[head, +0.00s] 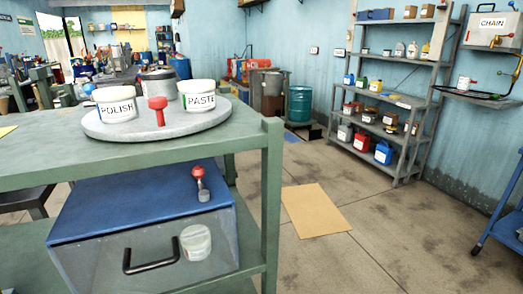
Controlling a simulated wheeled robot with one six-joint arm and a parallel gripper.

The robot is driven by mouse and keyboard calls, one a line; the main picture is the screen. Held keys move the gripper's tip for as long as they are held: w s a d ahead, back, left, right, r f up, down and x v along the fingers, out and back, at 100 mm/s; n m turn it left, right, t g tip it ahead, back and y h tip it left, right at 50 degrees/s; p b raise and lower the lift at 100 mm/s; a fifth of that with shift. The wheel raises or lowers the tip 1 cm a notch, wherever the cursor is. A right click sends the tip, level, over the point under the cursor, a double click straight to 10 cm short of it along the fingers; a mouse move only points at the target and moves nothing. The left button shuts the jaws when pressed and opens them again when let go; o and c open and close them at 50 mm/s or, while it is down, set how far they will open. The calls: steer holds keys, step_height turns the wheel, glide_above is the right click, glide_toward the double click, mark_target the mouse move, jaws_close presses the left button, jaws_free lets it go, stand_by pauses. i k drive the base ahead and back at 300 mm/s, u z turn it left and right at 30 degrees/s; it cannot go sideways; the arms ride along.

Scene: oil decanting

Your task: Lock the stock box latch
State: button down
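The blue box (130,208) sits on the lower shelf of the green bench at the left; I take it as the stock box, though no label shows on it. Its sloped front panel looks clear and shut, with a black bar handle (152,254). A white jar (196,243) shows behind the panel. The latch (203,187) is a short grey lever with a red ball knob, at the box's upper front edge. The knob points up and away from the panel. I cannot tell whether the latch is locked. My gripper is not in view.
Above the box, the green bench top (55,166) carries a round grey turntable (180,125) with POLISH and PASTE tubs and a red knob. The bench leg (271,215) stands right of the box. Cardboard (315,211) lies on open floor. A loaded shelf rack (398,100) stands behind.

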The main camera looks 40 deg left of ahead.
mark_target(198, 172)
steer(key=i, duration=2.1)
steer(key=u, duration=2.3)
